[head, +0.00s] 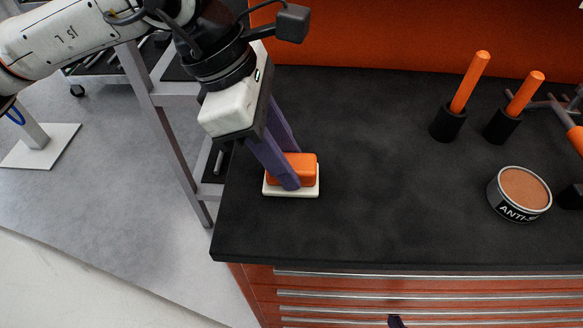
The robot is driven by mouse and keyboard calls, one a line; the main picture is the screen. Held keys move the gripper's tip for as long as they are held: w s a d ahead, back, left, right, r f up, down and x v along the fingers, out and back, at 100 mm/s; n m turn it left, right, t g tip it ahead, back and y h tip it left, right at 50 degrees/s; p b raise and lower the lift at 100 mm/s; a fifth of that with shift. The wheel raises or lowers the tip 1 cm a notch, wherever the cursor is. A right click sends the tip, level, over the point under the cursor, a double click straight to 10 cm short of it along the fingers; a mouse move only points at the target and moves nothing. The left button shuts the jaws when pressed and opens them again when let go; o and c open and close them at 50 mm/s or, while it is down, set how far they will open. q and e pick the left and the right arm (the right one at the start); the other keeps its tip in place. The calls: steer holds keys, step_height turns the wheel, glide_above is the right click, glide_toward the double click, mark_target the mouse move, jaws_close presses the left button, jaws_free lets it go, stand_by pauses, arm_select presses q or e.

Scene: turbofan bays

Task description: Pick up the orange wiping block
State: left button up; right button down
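The orange wiping block (307,170) has an orange upper part on a white base and rests near the left end of the black worktop. My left gripper (291,170) reaches down to it from above. One purple finger is in front of the orange part and the other goes down behind it. The far fingertip is hidden by the block, and I cannot tell whether the fingers press on it.
On the worktop (390,190), a round tin (522,192) stands at the right. Two orange-handled tools (470,82) (524,93) stand in black holders behind it. The middle of the worktop is clear. Orange drawers (420,296) lie below and a grey cart stands at left.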

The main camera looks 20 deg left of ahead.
arm_select(q)
steer(key=shift+r, duration=0.1)
steer(key=shift+c, duration=0.2)
step_height(320, 180, up, 10)
stand_by(0.3)
